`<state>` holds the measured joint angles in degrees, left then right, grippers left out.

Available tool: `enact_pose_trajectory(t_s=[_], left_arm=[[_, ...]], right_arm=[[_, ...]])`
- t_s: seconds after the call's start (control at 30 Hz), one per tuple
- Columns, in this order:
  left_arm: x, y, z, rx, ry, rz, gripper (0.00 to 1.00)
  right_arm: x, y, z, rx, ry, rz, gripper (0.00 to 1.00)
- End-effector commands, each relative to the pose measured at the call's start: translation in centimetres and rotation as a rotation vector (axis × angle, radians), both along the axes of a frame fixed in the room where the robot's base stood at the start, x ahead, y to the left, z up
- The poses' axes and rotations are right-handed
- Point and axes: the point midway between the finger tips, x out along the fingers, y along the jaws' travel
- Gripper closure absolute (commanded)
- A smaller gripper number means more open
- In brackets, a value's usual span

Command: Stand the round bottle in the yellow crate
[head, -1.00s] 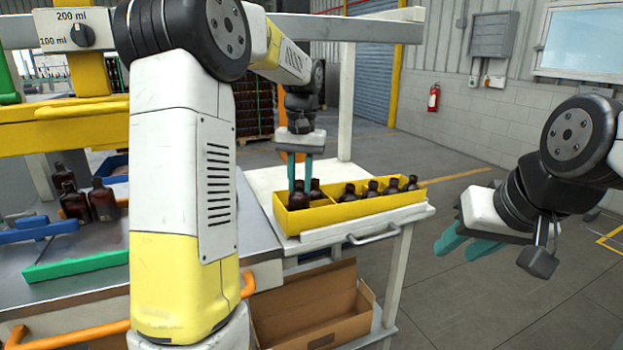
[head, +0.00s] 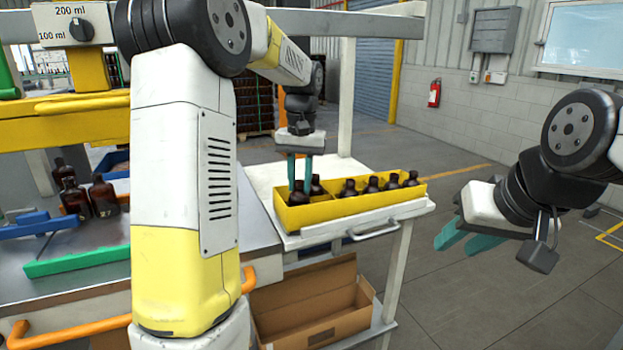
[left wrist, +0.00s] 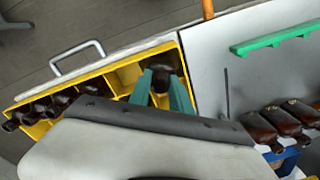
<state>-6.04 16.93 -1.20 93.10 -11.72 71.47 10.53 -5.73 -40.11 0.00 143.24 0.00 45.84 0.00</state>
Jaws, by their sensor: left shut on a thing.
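The yellow crate (head: 352,210) stands on a white side table, divided into compartments. My left gripper (head: 300,186) is over the crate's left end, its teal fingers pointing down. It is shut on the round bottle (head: 298,197), a dark amber one, upright in the left end compartment. The bottle's lower part is hidden by the crate wall, so I cannot tell if it touches the floor. In the left wrist view the bottle (left wrist: 162,79) sits between the fingers (left wrist: 166,90), inside the crate (left wrist: 123,76). My right gripper (head: 468,240) is open and empty, off to the right.
More bottles (head: 103,196) stand on the left bench near a green bar (head: 78,261) and a blue clamp-like part (head: 35,226). An open cardboard box (head: 310,308) is on the shelf below.

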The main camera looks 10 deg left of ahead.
Motion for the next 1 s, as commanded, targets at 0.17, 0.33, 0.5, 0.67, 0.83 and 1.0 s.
enact_pose_trajectory(t_s=[0.17,0.33,0.5,0.67,0.83,1.0], left_arm=[[0.0,0.0,-0.5,0.0,0.0,0.0,1.0],[0.0,0.1,-1.1,0.0,0.0,0.001,1.0],[-0.1,0.1,-1.6,0.0,0.001,0.0,1.0],[0.0,0.1,-1.6,0.0,0.0,0.0,0.51],[0.0,0.1,-1.6,0.0,0.0,0.0,0.51],[0.0,0.1,-1.3,0.0,-0.001,0.0,0.51]], right_arm=[[0.0,0.0,0.0,0.0,0.0,0.0,0.64],[0.0,0.0,0.0,0.0,0.0,0.0,0.64],[0.0,0.0,0.0,0.0,0.0,0.0,0.64],[0.0,0.0,0.0,0.0,0.0,0.0,0.64],[0.0,0.0,0.0,0.0,0.0,0.0,0.64],[0.0,0.0,0.0,0.0,0.0,0.0,0.64]])
